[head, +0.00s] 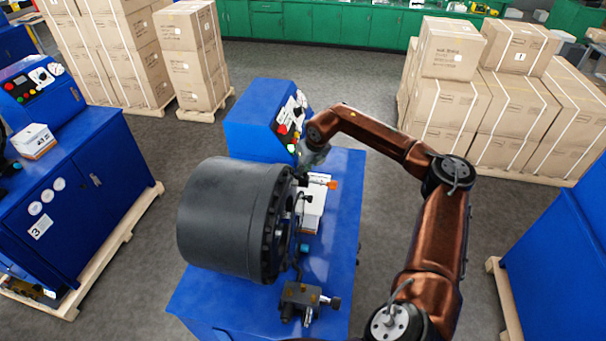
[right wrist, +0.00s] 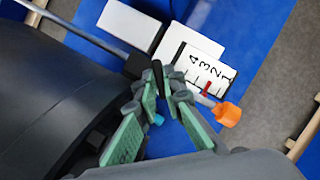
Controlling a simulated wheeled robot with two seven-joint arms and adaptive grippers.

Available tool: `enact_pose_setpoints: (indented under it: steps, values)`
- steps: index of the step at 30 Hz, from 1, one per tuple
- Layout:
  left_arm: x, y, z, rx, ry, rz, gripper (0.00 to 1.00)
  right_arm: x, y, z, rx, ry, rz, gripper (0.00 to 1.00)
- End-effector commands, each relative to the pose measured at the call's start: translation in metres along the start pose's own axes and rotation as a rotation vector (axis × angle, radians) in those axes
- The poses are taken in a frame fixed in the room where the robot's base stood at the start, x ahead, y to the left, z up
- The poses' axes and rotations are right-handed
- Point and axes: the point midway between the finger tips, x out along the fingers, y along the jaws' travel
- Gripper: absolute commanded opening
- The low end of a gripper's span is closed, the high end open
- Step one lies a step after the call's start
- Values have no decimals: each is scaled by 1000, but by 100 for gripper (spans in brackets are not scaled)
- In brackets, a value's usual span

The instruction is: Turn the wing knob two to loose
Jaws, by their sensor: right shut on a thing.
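My right gripper (head: 303,176) reaches down beside the large black drum of the crimper (head: 225,220), above the blue bench. In the right wrist view its green-padded fingers (right wrist: 161,82) close together at their tips around a small dark part (right wrist: 157,73), which looks like a wing of a knob. The fingers and the gripper's angle hide most of that part, and I cannot read its turn position. A white scale plate (right wrist: 203,68) numbered 1 to 4 with a red mark lies just beside the fingertips. My left gripper is not in view.
An orange-tipped part (right wrist: 228,114) sticks out beside the scale; it also shows in the head view (head: 332,185). A control box (head: 262,120) with buttons stands behind. A valve block (head: 300,298) sits at the bench front. Strapped cartons (head: 450,50) stand behind on the right.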

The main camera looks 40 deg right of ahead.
Motion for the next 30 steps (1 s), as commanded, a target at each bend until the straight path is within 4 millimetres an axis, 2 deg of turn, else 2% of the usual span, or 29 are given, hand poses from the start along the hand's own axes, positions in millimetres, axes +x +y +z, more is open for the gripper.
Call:
enact_pose_setpoints:
  steps: [6,18,30]
  values:
    - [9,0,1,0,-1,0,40,1,-3,0,-184,0,77,0]
    - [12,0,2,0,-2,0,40,0,-5,1,-517,1,215,0]
    - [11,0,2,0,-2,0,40,0,-5,3,-726,0,299,0]
